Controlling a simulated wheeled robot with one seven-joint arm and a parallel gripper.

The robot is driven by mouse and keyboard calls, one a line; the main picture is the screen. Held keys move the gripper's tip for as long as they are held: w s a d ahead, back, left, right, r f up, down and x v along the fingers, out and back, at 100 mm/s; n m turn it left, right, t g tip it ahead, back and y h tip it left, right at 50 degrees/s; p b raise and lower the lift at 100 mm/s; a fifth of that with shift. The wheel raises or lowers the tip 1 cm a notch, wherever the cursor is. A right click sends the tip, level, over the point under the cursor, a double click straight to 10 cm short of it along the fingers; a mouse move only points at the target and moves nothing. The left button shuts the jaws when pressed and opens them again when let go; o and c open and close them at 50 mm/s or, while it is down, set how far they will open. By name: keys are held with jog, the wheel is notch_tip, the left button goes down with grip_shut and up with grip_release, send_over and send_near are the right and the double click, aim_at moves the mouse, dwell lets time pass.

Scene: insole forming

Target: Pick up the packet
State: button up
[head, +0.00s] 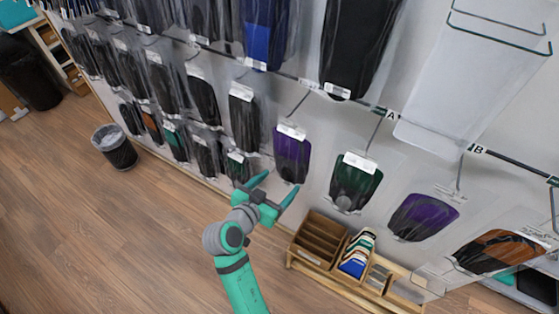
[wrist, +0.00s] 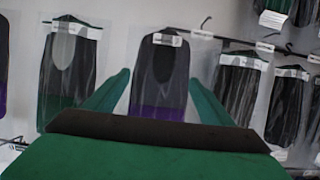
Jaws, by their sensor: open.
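Several clear packets with dark insoles hang on wall hooks, and the frames do not show which one is meant. A purple and black packet (head: 292,158) with a white label hangs just beyond my gripper (head: 278,184). My gripper is open and empty, with its green fingers pointing up toward the wall. In the wrist view, a black packet with a purple lower part (wrist: 160,75) shows between the fingers (wrist: 160,79), apart from them as far as I can tell. A green and black packet (head: 355,184) hangs to the right; the wrist view shows a black and green one (wrist: 70,65) at left.
A wooden rack (head: 318,240) with compartments and coloured cards stands on the floor below the packets. More packets (head: 424,215) hang on both sides and above. A waste bin (head: 114,147) stands at left. The wooden floor at lower left is clear.

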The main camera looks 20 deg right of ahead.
aim_at(287, 173)
jog(key=shift+w+a+x, duration=0.1)
jog(key=shift+x, duration=1.3)
jog(key=shift+w+a+x, duration=0.1)
jog(key=shift+w+x, duration=0.05)
jog(key=shift+x, duration=1.25)
jog(key=shift+c, duration=0.6)
jog(key=c, duration=1.1)
